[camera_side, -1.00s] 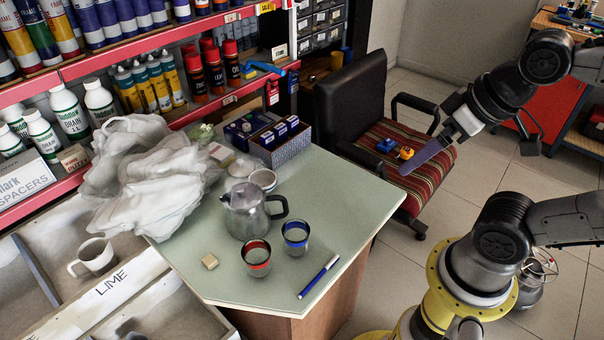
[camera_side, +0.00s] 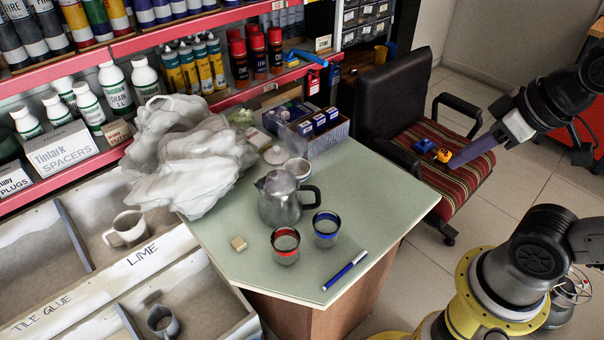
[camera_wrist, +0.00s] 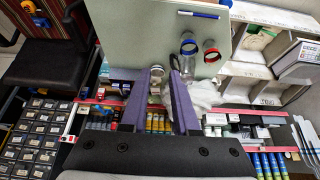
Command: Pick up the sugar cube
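The sugar cube (camera_side: 239,243) is a small tan block. It lies on the pale green tabletop (camera_side: 370,215), near the left front edge, left of the red-banded glass (camera_side: 285,246). I cannot make the cube out in the wrist view. My gripper (camera_side: 455,163) is at the right in the side view, well away from the cube, with its purple fingers seen in front of the chair. In the wrist view my gripper (camera_wrist: 165,72) has its two fingers apart with nothing held between them.
A metal pot (camera_side: 284,199), a blue-banded glass (camera_side: 325,229) and a blue pen (camera_side: 345,270) stand or lie right of the cube. A crumpled white bag (camera_side: 195,160) is behind it. Bins (camera_side: 150,252) adjoin at left. The tabletop's right side is clear.

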